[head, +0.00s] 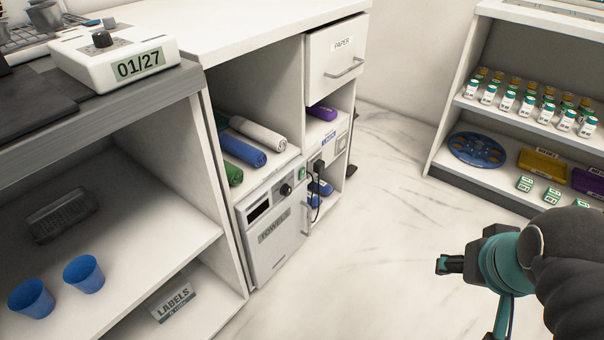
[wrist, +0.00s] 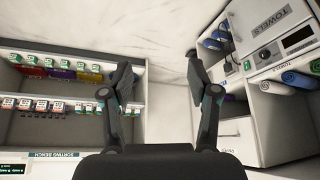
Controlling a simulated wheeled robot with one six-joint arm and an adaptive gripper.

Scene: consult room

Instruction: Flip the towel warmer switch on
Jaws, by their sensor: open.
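The towel warmer (head: 268,262) is a white box marked TOWELS in the lower middle of the white cabinet. Its upper front has a dark display, a black knob (head: 286,189) and a small green switch (head: 301,173) at the right end. I cannot tell the switch's position. In the wrist view the warmer (wrist: 284,28) is at the upper right, with the knob (wrist: 264,54) and the green switch (wrist: 247,65) left of its display. My gripper (head: 443,266) is open and empty, over the floor well to the right of the warmer. The fingers (wrist: 160,76) touch nothing.
Rolled towels (head: 241,148) lie above the warmer. A socket with a black cord (head: 317,182) is right of the switch, below a PAPER drawer (head: 340,58). A shelf (head: 478,108) with bottles stands at the right. Open floor (head: 385,190) lies between shelf and cabinet.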

